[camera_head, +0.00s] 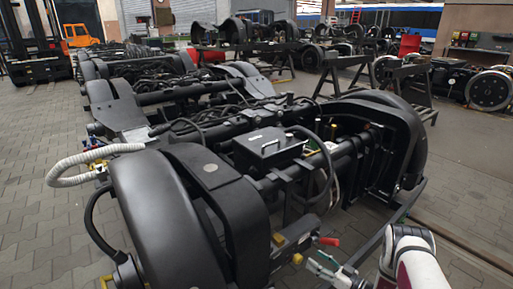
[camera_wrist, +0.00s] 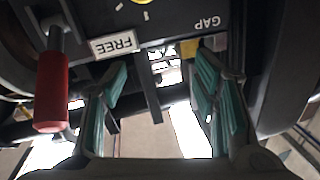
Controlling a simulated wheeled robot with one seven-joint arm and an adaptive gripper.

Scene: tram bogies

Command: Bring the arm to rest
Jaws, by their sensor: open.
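My gripper (camera_wrist: 160,95) is open, with its two teal-padded fingers apart in the wrist view. Nothing shows held between them. In the head view my gripper (camera_head: 330,268) is low, right of centre, close to the near end of the black bogie (camera_head: 225,215). My white and dark red arm comes in from the bottom right. A red handle (camera_wrist: 52,92) hangs left of the fingers in the wrist view, apart from them; a red-tipped lever (camera_head: 329,241) shows just above the gripper in the head view.
A black box (camera_head: 269,147) sits on the bogie. More bogies stand behind, with a forklift (camera_head: 35,45) at the far left. Paved floor (camera_head: 40,225) is clear at left.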

